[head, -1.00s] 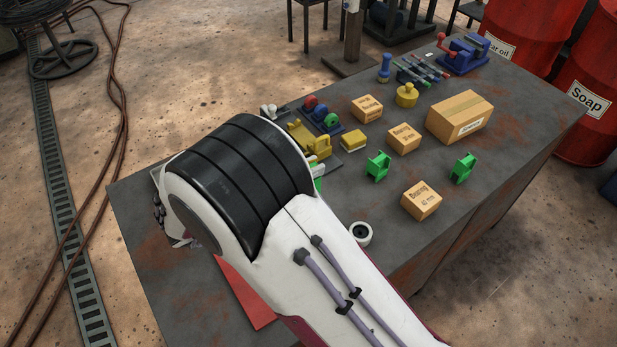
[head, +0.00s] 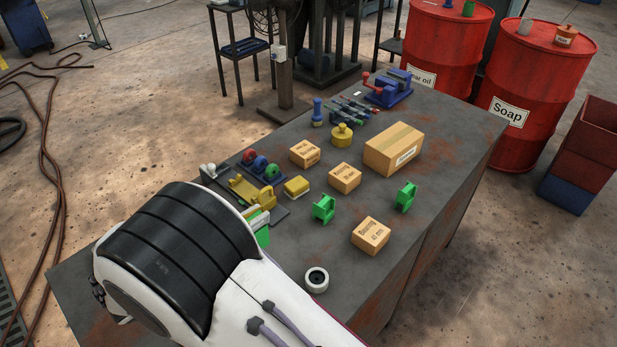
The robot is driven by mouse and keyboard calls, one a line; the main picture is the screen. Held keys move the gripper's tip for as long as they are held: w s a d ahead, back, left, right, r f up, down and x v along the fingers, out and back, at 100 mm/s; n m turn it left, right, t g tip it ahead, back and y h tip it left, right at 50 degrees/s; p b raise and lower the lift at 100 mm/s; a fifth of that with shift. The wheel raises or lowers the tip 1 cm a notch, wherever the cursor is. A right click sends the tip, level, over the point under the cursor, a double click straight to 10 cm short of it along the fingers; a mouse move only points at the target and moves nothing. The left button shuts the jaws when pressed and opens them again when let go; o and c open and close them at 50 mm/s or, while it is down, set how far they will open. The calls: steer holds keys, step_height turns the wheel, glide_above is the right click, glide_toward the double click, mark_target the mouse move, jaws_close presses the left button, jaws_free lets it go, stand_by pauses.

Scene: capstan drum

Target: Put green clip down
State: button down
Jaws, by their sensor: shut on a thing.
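Two green clips stand apart on the dark table top in the head view: one near the middle (head: 324,208), one further right (head: 405,197). Another green piece (head: 263,238) shows partly beside my arm's edge, by a white part; most of it is hidden, and I cannot tell whether it is a clip or whether it is held. My own white and black arm covers the near left of the table.
Cardboard boxes, including a large one (head: 394,149) and a near one (head: 370,235), stand on the table (head: 420,240). A white ring (head: 316,280) lies near the front. A yellow fixture (head: 252,191) is beside my arm. Red barrels (head: 530,85) stand behind.

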steer(key=shift+d, duration=0.15)
steer(key=w+d+r+h, duration=0.1)
steer(key=w+d+r, duration=0.2)
steer(key=w+d, duration=0.9)
steer(key=w+d+r+m+g, duration=0.15)
steer(key=w+d, duration=0.65)
steer(key=d, duration=0.8)
steer(key=w+d+r+h, duration=0.1)
steer(key=w+d+r, duration=0.2)
steer(key=w+d, duration=0.9)
steer(key=w+d+r+n+t+y, duration=0.2)
steer(key=w+d+n+t+y, duration=0.1)
steer(key=d, duration=0.3)
steer(key=w+a+f+n+t+y, duration=0.1)
steer(key=w+a+n+t+y, duration=0.1)
steer(key=a, duration=0.4)
steer(key=shift+w+a+n+y, duration=0.35)
steer(key=shift+w+n+y, duration=0.2)
steer(key=shift+w+y, duration=0.7)
steer(key=shift+f, duration=0.15)
step_height(320, 180, down, 6)
steer(key=shift+f, duration=0.1)
